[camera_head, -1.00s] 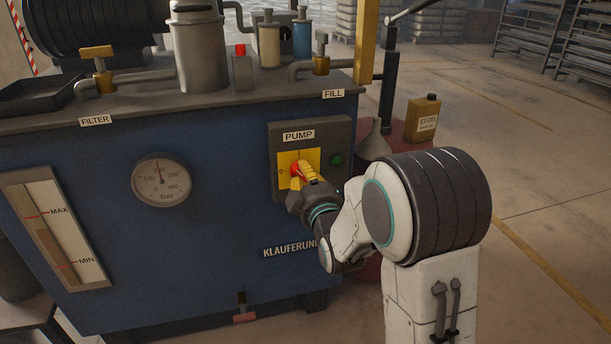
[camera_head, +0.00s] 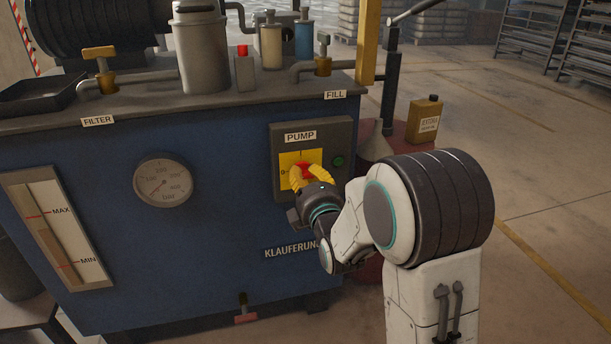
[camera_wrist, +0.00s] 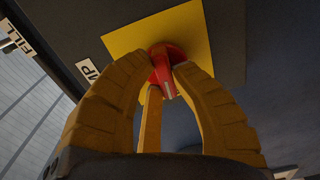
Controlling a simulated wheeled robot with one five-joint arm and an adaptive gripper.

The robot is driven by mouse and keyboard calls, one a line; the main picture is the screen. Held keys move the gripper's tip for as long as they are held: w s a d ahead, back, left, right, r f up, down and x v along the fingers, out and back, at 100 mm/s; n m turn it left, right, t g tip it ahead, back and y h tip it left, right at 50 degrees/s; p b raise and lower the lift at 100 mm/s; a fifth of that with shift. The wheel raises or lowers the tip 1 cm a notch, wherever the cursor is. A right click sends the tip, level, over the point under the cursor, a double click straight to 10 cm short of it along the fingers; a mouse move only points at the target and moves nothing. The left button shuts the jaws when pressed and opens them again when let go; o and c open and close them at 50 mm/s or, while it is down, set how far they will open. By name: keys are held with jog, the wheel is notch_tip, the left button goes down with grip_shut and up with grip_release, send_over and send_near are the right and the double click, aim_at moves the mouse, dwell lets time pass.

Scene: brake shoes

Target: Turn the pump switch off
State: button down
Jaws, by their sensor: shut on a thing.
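The pump switch is a red knob (camera_head: 305,171) on a yellow plate (camera_head: 288,158), in a grey panel labelled PUMP on the blue tank's front. My gripper (camera_head: 307,178) has its yellow fingers around the knob. In the wrist view, my gripper (camera_wrist: 162,76) is shut on the red knob (camera_wrist: 161,55), with fingertips on both sides. The knob's handle carries a light mark and appears to point towards the 0 side. The fingers partly hide the knob in the head view.
A green lamp (camera_head: 338,161) right of the switch looks dark. A round pressure gauge (camera_head: 163,180) has its needle pointing lower left. A level indicator (camera_head: 56,228) is at the left. A yellow canister (camera_head: 424,119) stands behind my arm. Open floor lies to the right.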

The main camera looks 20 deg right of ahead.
aim_at(300, 127)
jog(key=shift+n, duration=0.5)
jog(key=c, duration=1)
grip_release()
jog(key=shift+c, duration=0.2)
jog(key=o, duration=0.5)
notch_tip(300, 127, up, 9)
jog(key=shift+r, duration=0.35)
jog(key=c, duration=0.5)
jog(key=shift+r, duration=0.25)
